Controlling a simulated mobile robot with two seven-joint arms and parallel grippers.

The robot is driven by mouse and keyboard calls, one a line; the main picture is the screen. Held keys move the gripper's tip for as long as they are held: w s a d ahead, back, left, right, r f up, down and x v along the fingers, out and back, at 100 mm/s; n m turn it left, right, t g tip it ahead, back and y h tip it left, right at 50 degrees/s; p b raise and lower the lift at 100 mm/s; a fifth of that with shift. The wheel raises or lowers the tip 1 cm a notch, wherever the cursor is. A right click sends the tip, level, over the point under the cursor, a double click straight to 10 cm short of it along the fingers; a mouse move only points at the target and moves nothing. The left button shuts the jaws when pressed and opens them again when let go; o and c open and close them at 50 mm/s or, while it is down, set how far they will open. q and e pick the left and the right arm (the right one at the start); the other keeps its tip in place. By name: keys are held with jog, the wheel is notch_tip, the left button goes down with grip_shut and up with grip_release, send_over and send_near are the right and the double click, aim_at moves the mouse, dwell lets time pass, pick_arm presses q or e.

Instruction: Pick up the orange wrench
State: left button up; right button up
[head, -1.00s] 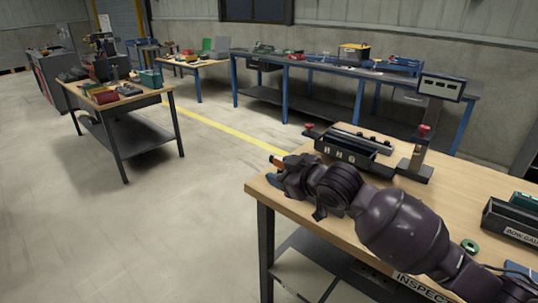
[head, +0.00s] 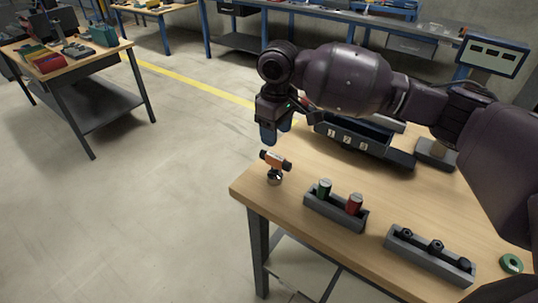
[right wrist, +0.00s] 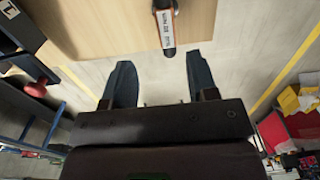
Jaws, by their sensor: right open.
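The orange wrench (head: 275,161) has an orange middle and dark ends. In the head view it rests on a small dark round stand (head: 274,178) near the left corner of the wooden table (head: 262,197). My right gripper (head: 276,132) is open and empty, fingers down, just above the wrench in the picture. In the right wrist view, the wrench (right wrist: 166,32) shows a pale label and lies beyond the open fingers of my right gripper (right wrist: 160,75), roughly in line with the gap between them. My left gripper is not in view.
A numbered dark bin (head: 352,141) stands behind, close to my right arm. A grey holder (head: 325,208) with a green and a red cylinder, a rack with black knobs (head: 428,260) and a green ring (head: 511,264) lie along the front. Floor (head: 170,200) is open left.

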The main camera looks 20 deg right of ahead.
aim_at(276, 166)
jog(key=shift+s+f, duration=0.35)
jog(key=shift+s, duration=0.1)
notch_tip(276, 166, down, 4)
jog(key=shift+w+r+b, duration=0.15)
jog(key=shift+b, duration=0.2)
jog(key=shift+f, duration=0.8)
jog(key=shift+s+a+f+b, duration=0.15)
jog(key=shift+f+b, duration=0.1)
jog(key=shift+f, duration=0.95)
jog(key=shift+s+d+f+b, duration=0.1)
jog(key=shift+f+b, duration=0.15)
jog(key=shift+f, duration=0.9)
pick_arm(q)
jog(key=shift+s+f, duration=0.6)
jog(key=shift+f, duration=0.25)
pick_arm(e)
jog(key=shift+c, duration=0.4)
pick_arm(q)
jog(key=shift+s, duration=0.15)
pick_arm(e)
grip_shut()
